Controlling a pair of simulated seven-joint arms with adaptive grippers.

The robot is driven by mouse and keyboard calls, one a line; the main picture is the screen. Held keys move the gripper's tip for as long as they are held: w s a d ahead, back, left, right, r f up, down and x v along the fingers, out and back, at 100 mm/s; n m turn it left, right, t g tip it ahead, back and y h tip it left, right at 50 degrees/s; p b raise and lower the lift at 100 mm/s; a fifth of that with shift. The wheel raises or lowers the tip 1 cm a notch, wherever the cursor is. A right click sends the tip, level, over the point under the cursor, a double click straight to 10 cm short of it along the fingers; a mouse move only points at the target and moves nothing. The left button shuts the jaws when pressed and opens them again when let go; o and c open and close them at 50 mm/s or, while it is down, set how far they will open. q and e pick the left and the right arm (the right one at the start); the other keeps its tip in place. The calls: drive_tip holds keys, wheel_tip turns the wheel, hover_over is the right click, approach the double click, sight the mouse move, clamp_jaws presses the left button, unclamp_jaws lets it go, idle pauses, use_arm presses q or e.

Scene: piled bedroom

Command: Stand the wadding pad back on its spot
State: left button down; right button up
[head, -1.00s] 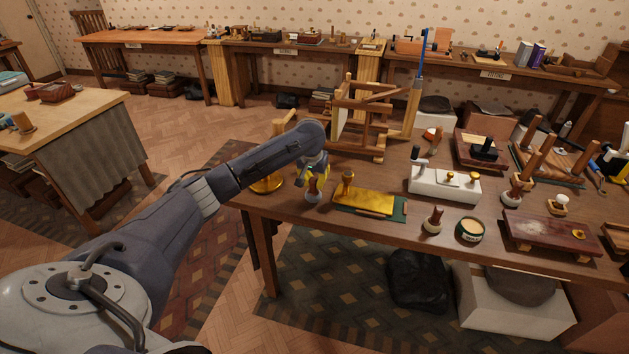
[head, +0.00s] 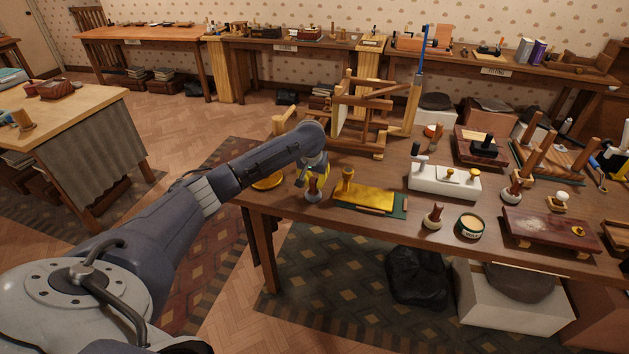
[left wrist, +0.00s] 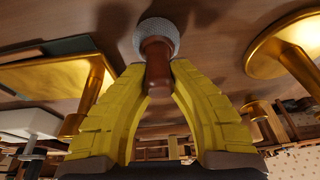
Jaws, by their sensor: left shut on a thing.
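The wadding pad (head: 313,196) has a brown turned handle and a pale grey rounded foot. It stands upright at the near left edge of the table, its foot apparently on the wood. My left gripper (head: 314,178) is above it, pointing down, its yellow fingers shut on the handle. In the left wrist view the fingers (left wrist: 157,85) close from both sides on the brown handle, with the grey textured foot (left wrist: 157,34) beyond them. Contact under the foot is hard to see. My right gripper is not in view.
A brass piece on a green slab (head: 370,197) stands close right of the pad; a round brass base (head: 267,181) is close left. A wooden frame (head: 360,120) stands behind. Similar handled pads (head: 433,218) and a green tin (head: 469,226) are further right.

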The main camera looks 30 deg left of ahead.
use_arm(q)
drive_tip(key=c, duration=1.2)
unclamp_jaws()
drive_tip(key=shift+r, duration=0.1)
drive_tip(key=shift+v, duration=3.9)
